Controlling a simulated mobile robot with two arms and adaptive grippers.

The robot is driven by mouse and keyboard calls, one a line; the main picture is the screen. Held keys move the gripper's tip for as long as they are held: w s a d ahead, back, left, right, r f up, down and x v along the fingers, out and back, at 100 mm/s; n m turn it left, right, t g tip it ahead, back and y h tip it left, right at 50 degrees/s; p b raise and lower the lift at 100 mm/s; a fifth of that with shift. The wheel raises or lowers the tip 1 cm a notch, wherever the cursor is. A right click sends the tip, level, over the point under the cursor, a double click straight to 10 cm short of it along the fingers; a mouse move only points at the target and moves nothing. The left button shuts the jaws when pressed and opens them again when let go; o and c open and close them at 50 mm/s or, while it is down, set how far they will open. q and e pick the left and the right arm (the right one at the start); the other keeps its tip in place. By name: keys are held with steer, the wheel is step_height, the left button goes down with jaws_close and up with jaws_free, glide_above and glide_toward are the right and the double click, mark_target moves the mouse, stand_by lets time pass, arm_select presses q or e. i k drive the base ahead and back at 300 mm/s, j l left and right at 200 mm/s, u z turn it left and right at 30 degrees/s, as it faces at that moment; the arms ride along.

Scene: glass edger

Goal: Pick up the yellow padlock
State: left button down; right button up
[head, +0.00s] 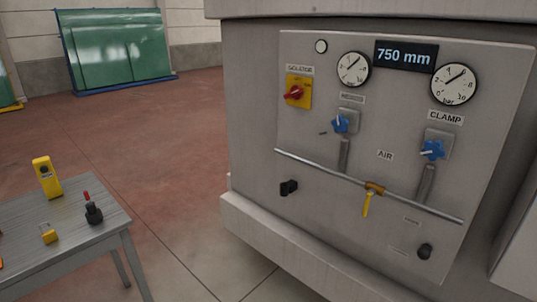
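The yellow padlock (49,236) is a small yellow block with a thin shackle on top. In the head view it lies on the grey table (75,255) at the lower left, close to the table's front part. Nothing touches it. Neither of my grippers shows in the head view, so I cannot see their state.
A taller yellow device (47,177) and a black device with a red tip (92,210) stand near the padlock. A large grey machine panel (385,170) with gauges and valves fills the right. Red floor (150,140) lies open between table and machine. Green glass sheets (115,50) stand behind.

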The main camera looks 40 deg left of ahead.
mark_target(49, 237)
steer(key=u, duration=2.8)
